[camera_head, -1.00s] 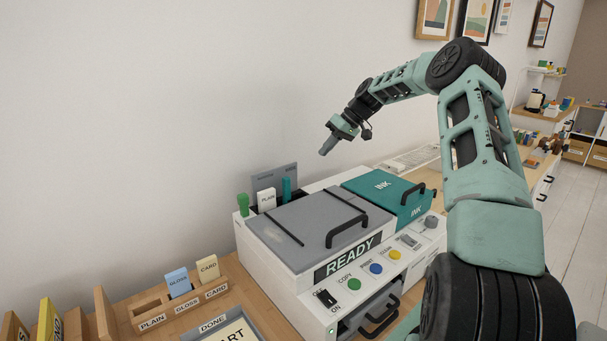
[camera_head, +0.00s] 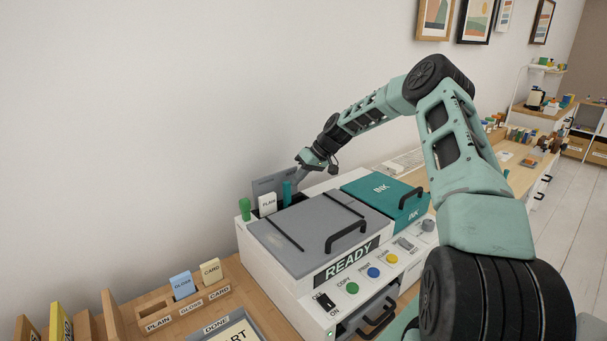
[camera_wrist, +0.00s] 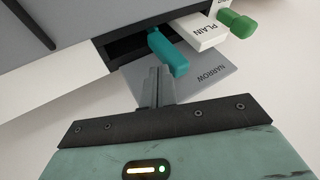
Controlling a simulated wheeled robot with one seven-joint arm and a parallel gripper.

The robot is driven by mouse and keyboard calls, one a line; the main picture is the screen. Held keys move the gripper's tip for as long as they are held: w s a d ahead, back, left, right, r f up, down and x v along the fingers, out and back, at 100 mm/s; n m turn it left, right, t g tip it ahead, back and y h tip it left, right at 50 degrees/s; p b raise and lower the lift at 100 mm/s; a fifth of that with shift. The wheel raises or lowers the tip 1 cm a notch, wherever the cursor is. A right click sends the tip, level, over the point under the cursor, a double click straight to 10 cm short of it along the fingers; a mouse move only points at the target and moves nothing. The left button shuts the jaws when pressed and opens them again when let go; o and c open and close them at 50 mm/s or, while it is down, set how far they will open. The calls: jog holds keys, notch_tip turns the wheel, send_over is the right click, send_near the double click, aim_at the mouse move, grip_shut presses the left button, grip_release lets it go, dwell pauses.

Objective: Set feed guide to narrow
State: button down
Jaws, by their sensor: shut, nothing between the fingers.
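The teal tab (camera_head: 287,193), which looks like the feed guide, stands upright in the dark feed slot at the printer's back. It also shows in the wrist view (camera_wrist: 168,52). A grey plate (camera_head: 266,185) rises behind the slot; the wrist view shows the word NARROW (camera_wrist: 209,75) on it, toward the PLAIN card side. My gripper (camera_head: 298,181) is shut and empty, pointing down just right of the teal tab. In the wrist view its fingertips (camera_wrist: 156,72) are close to the tab; I cannot tell whether they touch it.
A white PLAIN card (camera_head: 267,204) stands in the slot left of the tab, with a green knob (camera_head: 245,209) beyond it. The grey lid (camera_head: 300,240) and teal INK cover (camera_head: 375,193) are closed. The wall is close behind.

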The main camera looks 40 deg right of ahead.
aim_at(286, 184)
jog(key=shift+w+a+b, duration=0.1)
jog(key=shift+a+b, duration=0.4)
jog(key=shift+a, duration=1.45)
